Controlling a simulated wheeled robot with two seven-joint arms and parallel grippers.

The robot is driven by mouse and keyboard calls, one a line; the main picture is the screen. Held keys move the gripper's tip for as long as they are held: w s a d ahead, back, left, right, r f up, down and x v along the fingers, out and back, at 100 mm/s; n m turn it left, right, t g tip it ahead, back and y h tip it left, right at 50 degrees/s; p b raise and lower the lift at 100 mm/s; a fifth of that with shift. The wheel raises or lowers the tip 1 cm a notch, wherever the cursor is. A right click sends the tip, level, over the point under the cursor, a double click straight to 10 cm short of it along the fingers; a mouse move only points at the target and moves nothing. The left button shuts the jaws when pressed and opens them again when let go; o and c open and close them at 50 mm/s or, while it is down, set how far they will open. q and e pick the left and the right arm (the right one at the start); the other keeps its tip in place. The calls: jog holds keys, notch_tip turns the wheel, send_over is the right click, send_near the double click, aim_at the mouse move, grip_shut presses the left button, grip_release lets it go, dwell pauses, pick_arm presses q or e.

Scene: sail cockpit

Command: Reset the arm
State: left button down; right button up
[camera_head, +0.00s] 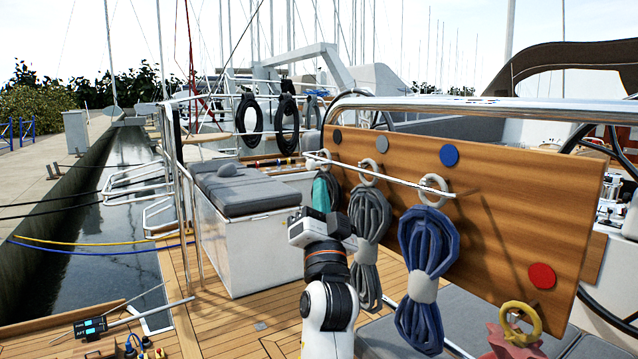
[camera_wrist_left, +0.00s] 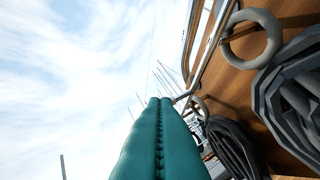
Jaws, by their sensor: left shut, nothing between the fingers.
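My left arm comes up from the bottom middle of the head view. Its gripper (camera_head: 324,192) points away from me, beside the hanging rope coils, with its teal fingers partly hidden behind the wrist. In the left wrist view the two teal fingers (camera_wrist_left: 160,140) lie pressed together with only a seam between them, shut and empty. They point up toward the sky and masts. My right gripper is in neither view.
A wooden board (camera_head: 500,215) with coloured discs carries a metal rail (camera_head: 400,182). A grey rope coil (camera_head: 368,225) and a blue rope coil (camera_head: 428,255) hang close right of my arm. A yellow ring (camera_head: 521,318) is low right. A cushioned bench (camera_head: 245,190) stands left.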

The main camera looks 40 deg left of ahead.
pick_arm(q)
jog(key=shift+v, duration=0.8)
